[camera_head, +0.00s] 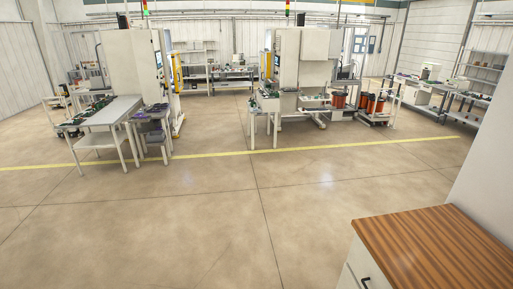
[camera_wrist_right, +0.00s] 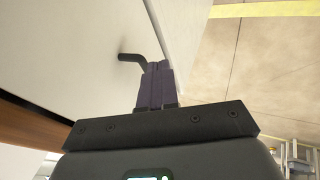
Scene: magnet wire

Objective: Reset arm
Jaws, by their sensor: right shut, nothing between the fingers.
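My right gripper (camera_wrist_right: 156,68) shows in the right wrist view with its two dark fingers together and nothing between them. Just beyond the fingertips is a dark bar handle (camera_wrist_right: 146,45) on a white cabinet front (camera_wrist_right: 75,55). The fingertips overlap the handle in the picture; I cannot tell whether they touch it. In the head view neither gripper shows. There the cabinet has a striped wooden top (camera_head: 435,250) and a dark handle (camera_head: 366,283) at the bottom edge of the picture. My left gripper is in neither view.
A pale wall or panel (camera_head: 485,165) rises at the right beside the wooden top. The concrete floor (camera_head: 200,220) in front is clear, with a yellow line (camera_head: 220,154) across it. Farther back stand a work table (camera_head: 112,111), white machines (camera_head: 300,60) and orange spools (camera_head: 376,104).

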